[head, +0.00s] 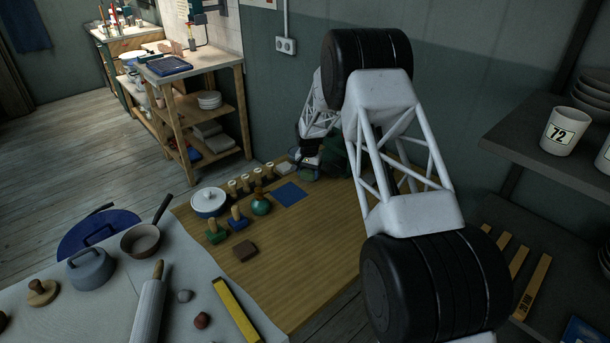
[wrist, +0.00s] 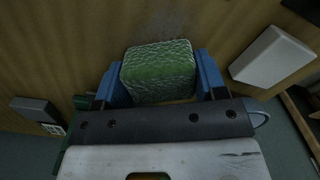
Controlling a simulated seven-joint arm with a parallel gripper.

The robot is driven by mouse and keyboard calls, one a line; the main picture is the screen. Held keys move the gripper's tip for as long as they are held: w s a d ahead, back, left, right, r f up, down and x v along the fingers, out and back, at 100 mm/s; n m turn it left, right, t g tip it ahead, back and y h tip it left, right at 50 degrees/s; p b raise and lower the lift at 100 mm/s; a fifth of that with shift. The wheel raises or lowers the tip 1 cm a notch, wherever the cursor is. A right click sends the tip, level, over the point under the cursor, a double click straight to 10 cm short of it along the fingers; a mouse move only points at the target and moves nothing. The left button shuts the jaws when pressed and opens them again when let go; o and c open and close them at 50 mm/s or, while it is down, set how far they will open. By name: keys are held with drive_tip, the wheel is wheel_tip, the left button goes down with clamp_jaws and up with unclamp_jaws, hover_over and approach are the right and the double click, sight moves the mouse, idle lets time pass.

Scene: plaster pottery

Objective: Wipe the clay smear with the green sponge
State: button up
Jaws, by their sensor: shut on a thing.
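The green sponge (wrist: 158,72) sits between the blue fingers of my gripper (wrist: 160,80) in the wrist view, gripped from both sides. In the head view my gripper (head: 309,160) is at the far end of the wooden table, partly hidden by my arm, with the green sponge (head: 308,175) low between its fingers. I cannot tell whether the sponge touches the table. A faint greyish, speckled patch (wrist: 165,18) on the wood beyond the sponge in the wrist view may be the clay smear. I cannot make out the smear in the head view.
A white block (wrist: 272,56) lies right of the sponge in the wrist view. The table's near middle is clear.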

sight(303, 182)
drive_tip(key=shift+w+d, duration=0.25)
drive_tip(key=shift+d, duration=0.05)
drive_tip(key=shift+d+f, duration=0.15)
drive_tip(key=shift+s+a, duration=0.9)
drive_tip(key=shift+s, duration=0.05)
drive_tip(key=shift+s+a, duration=0.25)
drive_tip(key=shift+s, duration=0.05)
drive_tip(key=shift+s+a, duration=0.55)
drive_tip(key=shift+a, duration=0.05)
drive_tip(key=shift+s+a, duration=0.15)
drive_tip(key=shift+s, duration=0.1)
drive_tip(key=shift+s+a+r, duration=0.2)
drive_tip(key=shift+s+a, duration=0.1)
drive_tip(key=shift+a, duration=0.1)
drive_tip(key=shift+s+a+f, duration=0.15)
drive_tip(key=shift+s+a, duration=0.2)
drive_tip(key=shift+w+d, duration=0.7)
drive_tip(key=shift+w, duration=0.05)
drive_tip(key=shift+w+d, duration=0.1)
drive_tip(key=shift+d, duration=0.1)
drive_tip(key=shift+w+d, duration=0.3)
drive_tip(key=shift+w, duration=0.05)
drive_tip(key=shift+w+d, duration=0.2)
drive_tip(key=shift+d, duration=0.1)
drive_tip(key=shift+w+d, duration=1)
drive_tip(key=shift+w, duration=0.1)
wheel_tip(303, 182, up, 2)
drive_tip(key=shift+w+d+r, duration=0.1)
drive_tip(key=shift+w, duration=0.05)
drive_tip(key=shift+r, duration=3)
